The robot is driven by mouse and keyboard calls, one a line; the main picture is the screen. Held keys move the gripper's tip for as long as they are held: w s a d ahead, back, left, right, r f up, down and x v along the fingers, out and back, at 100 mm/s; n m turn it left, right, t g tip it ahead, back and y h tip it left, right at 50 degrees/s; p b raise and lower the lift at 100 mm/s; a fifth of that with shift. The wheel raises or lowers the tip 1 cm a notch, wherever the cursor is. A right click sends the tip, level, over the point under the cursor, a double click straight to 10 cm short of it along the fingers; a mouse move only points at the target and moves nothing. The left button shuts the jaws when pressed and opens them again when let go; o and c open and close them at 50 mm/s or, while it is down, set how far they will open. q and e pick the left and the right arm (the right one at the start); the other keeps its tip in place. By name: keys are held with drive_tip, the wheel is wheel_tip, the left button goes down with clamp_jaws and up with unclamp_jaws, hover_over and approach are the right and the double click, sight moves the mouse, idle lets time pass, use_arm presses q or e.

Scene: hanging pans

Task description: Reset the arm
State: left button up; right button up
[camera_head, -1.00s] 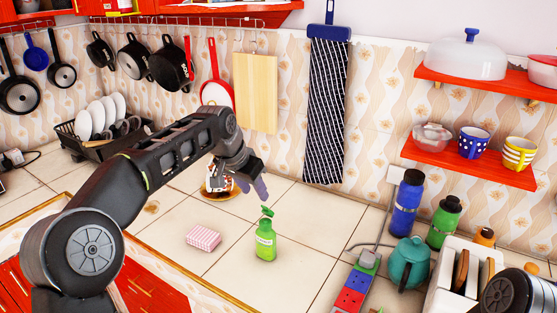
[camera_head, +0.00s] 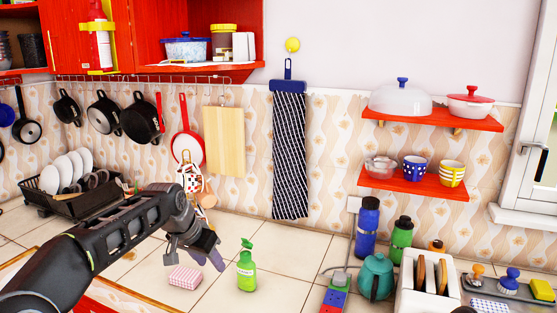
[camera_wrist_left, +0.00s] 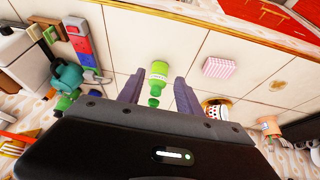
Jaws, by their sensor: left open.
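My left arm (camera_head: 110,240) comes in from the left in the head view and reaches over the tiled counter. My left gripper (camera_head: 215,262) is open and empty, pointing down above the counter. In the left wrist view its two fingers (camera_wrist_left: 157,92) stand apart, with the green bottle showing between them but farther off on the counter.
A green pump bottle (camera_head: 247,268) and a pink striped sponge (camera_head: 186,277) are on the counter close to the left gripper. A dish rack (camera_head: 75,203) stands left. A teal teapot (camera_head: 375,277) and a toaster (camera_head: 425,293) stand right. Pans (camera_head: 143,118) hang behind.

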use_arm(q)
drive_tip(key=s+d+f+n+g+h, duration=0.1)
drive_tip(key=s+d+f, duration=0.3)
drive_tip(key=f, duration=0.7)
drive_tip(key=s+d+f+n+g+b, duration=0.15)
drive_tip(key=s+f, duration=0.35)
drive_tip(key=f, duration=0.5)
drive_tip(key=s+d+f+h, duration=0.1)
drive_tip(key=s+d+f, duration=0.35)
drive_tip(key=f, duration=0.65)
drive_tip(key=s+f+n+g, duration=0.1)
drive_tip(key=s+f, duration=0.5)
drive_tip(key=s, duration=0.7)
drive_tip(key=s+f+n, duration=0.3)
drive_tip(key=s+f, duration=0.3)
drive_tip(key=s, duration=0.7)
drive_tip(key=shift+s+a+g+b, duration=0.15)
drive_tip(key=shift+s+g+b, duration=0.15)
drive_tip(key=shift+g+b, duration=0.05)
